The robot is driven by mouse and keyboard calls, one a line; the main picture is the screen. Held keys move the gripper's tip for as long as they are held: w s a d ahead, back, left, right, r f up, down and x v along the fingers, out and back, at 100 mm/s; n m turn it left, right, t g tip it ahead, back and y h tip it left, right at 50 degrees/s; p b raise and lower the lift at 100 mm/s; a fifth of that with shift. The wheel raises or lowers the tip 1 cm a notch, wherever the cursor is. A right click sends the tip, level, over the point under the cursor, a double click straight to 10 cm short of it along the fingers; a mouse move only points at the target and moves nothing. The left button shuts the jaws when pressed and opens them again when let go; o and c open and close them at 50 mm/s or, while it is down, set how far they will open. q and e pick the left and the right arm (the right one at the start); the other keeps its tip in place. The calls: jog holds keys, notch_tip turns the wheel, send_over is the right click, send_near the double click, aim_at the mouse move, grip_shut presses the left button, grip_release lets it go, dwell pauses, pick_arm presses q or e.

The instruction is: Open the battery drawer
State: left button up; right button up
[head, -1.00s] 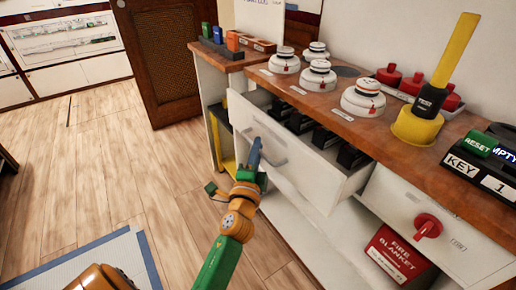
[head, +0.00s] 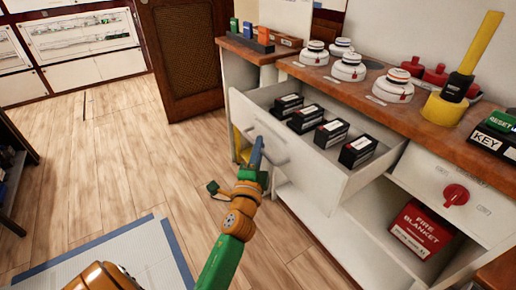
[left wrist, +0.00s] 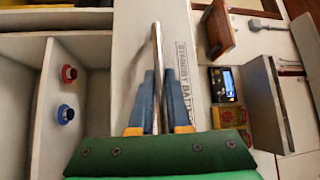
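The white battery drawer (head: 315,180) is pulled well out of the wooden-topped cabinet. Several black batteries (head: 333,131) with white-edged tops lie inside it. My left gripper (head: 257,152) is at the metal handle (head: 277,158) on the drawer front. In the left wrist view the two blue fingers (left wrist: 158,85) close on either side of the handle bar (left wrist: 157,45). A label starting "STANDBY BATT" (left wrist: 184,75) shows beside the bar on the drawer front. My right gripper is not in view.
Smoke detectors (head: 349,68) and a yellow tool (head: 475,50) stand on the wooden counter (head: 375,93). The wooden floor (head: 110,170) at left is clear.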

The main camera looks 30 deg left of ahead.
pick_arm(q)
jog(key=o, duration=0.4)
jog(key=shift+o, duration=0.2)
jog(key=b+v, duration=0.1)
jog(key=v, duration=0.6)
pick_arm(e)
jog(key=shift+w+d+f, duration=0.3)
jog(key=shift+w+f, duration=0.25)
